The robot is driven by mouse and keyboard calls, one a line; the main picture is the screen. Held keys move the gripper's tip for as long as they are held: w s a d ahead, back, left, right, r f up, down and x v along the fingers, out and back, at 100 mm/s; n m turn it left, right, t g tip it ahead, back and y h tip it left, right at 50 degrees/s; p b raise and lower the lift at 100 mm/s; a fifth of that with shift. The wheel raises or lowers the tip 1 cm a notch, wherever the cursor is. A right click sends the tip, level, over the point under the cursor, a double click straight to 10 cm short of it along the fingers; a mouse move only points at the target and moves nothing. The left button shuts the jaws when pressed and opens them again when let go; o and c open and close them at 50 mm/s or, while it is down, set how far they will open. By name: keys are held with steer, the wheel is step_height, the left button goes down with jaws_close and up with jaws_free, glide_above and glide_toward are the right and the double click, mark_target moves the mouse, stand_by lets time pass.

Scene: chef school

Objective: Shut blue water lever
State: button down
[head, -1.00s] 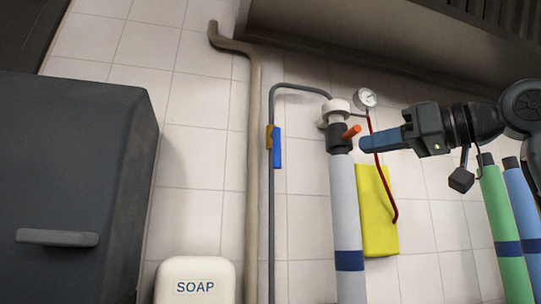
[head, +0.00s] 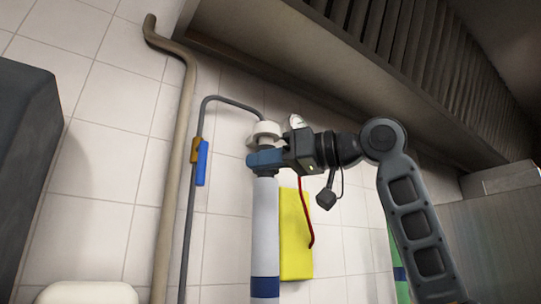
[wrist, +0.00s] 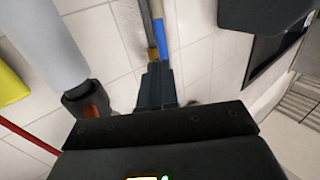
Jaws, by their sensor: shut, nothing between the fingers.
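The blue water lever (head: 202,163) sits on a brass valve (head: 195,150) on the thin grey wall pipe. It lies along the pipe, nearly parallel to it. It also shows in the wrist view (wrist: 163,40), straight beyond my fingertips. My gripper (head: 250,160) is shut and empty, pointing left in the head view, right of the lever with a gap in the picture. In the wrist view its fingers (wrist: 154,66) overlap the near end of the valve; I cannot tell whether they touch it.
A thick beige pipe (head: 172,170) runs left of the lever. A dark cabinet (head: 25,160) stands far left.

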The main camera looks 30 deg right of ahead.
mark_target(205, 169)
steer(key=p+x, duration=0.2)
steer(key=x, duration=0.7)
steer(key=shift+w, duration=0.2)
steer(key=shift+a, duration=0.2)
